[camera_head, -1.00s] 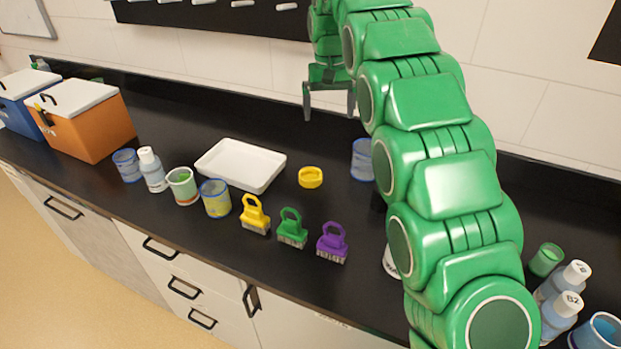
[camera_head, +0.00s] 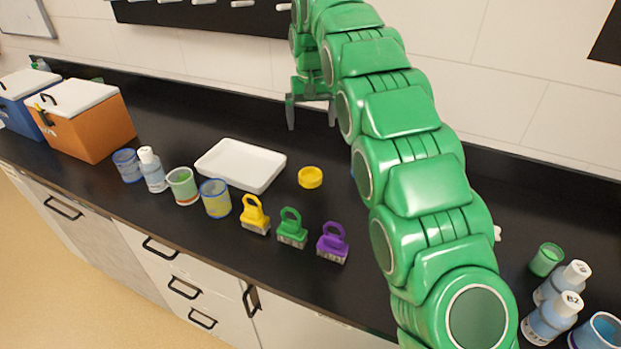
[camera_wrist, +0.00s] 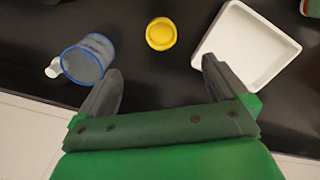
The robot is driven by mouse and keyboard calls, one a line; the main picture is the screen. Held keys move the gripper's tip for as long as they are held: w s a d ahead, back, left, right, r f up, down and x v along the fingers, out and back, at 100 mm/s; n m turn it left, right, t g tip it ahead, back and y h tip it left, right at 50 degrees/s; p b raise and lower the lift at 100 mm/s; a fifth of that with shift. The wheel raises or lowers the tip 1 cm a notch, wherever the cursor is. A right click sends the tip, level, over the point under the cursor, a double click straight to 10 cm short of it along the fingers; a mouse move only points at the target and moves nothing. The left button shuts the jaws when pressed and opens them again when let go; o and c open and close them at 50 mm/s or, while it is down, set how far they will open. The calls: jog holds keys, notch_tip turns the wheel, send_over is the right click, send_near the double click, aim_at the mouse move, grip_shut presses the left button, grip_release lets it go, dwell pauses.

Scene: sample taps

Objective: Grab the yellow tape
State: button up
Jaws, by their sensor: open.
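The yellow tape (camera_head: 310,177) is a small round roll lying flat on the black counter, right of the white tray. It also shows in the wrist view (camera_wrist: 161,34), beyond my fingertips and between their lines. My gripper (camera_head: 311,125) is open and empty, held above the back of the counter behind the tape. In the wrist view its two grey fingers (camera_wrist: 162,72) are spread wide, apart from the tape. Nothing covers the tape in either view.
The white tray (camera_head: 211,168) lies left of the tape. A blue-rimmed clear cup (camera_wrist: 84,66) stands near one finger in the wrist view. Yellow (camera_head: 254,215), green (camera_head: 292,228) and purple (camera_head: 332,243) brushes stand along the front. Bare counter surrounds the tape.

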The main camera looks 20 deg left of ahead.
send_near(311, 172)
jog(key=s+d, duration=0.2)
jog(key=s, duration=0.2)
jog(key=shift+w+a+f, duration=0.1)
jog(key=shift+f, duration=0.5)
jog(key=shift+w+a+f, duration=0.1)
jog(key=shift+f, duration=0.5)
jog(key=shift+w+a+f, duration=0.1)
jog(key=shift+w+f, duration=0.1)
jog(key=shift+f, duration=1.15)
jog(key=shift+w+a+f, duration=0.1)
jog(key=shift+w+f, duration=0.1)
jog(key=shift+f, duration=1.1)
jog(key=c, duration=1.1)
